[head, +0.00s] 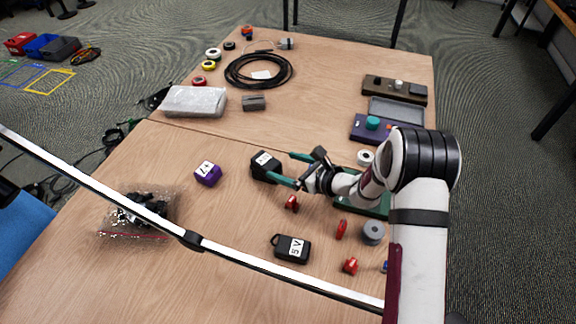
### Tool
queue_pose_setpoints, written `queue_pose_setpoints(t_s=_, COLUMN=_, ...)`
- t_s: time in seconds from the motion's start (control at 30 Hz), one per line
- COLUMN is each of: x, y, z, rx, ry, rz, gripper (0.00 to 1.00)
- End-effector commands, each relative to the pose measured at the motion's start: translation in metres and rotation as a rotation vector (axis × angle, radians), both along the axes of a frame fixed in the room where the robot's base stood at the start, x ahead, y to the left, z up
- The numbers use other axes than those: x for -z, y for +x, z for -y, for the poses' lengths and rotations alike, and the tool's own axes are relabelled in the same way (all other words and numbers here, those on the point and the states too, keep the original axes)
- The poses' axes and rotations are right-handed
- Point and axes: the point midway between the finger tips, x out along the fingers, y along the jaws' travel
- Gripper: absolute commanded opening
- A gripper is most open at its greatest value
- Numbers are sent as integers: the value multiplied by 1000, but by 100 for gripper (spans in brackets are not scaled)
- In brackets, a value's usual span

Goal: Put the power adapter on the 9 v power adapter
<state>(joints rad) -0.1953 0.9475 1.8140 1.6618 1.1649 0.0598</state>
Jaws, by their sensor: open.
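A black power adapter (265,168) with a small white label sits on the table in the middle. Its label is too small to read surely. Another black adapter (291,249), labelled "5 V", lies nearer the front. A purple block (208,174) with a white label, possibly another adapter, stands to the left; its label is not clearly readable. My gripper (288,169) is open, with its green fingers pointing left at the middle black adapter. One fingertip is close to that adapter's right side; I cannot tell whether they touch.
Small red parts (292,203) and a grey roll (373,232) lie right of and below my gripper. A bag of dark parts (140,212) lies at left. A cable coil (259,82), a wrapped package (194,101) and a grey box (254,103) are farther back. A white bar crosses the front.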

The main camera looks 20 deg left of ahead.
Motion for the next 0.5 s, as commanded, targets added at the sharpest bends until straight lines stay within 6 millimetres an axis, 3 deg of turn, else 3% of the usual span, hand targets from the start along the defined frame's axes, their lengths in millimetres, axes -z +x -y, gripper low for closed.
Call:
queue_pose_setpoints(t_s=0.2, x=-5, y=-3, z=7, rx=-3, ry=0, rz=3, gripper=95)
queue_pose_setpoints(t_s=0.27, x=-17, y=-9, z=7, rx=-37, ry=-7, rz=25, gripper=95)
queue_pose_setpoints(t_s=0.3, x=-34, y=-17, z=7, rx=-88, ry=-21, rz=59, gripper=95)
queue_pose_setpoints(t_s=0.37, x=-71, y=-42, z=11, rx=-205, ry=-59, rz=133, gripper=95)
queue_pose_setpoints(t_s=0.4, x=-96, y=-67, z=18, rx=-307, ry=-102, rz=192, gripper=95)
queue_pose_setpoints(t_s=0.47, x=-129, y=-113, z=34, rx=-475, ry=-193, rz=288, gripper=95)
queue_pose_setpoints(t_s=0.5, x=-144, y=-146, z=50, rx=-589, ry=-269, rz=347, gripper=95)
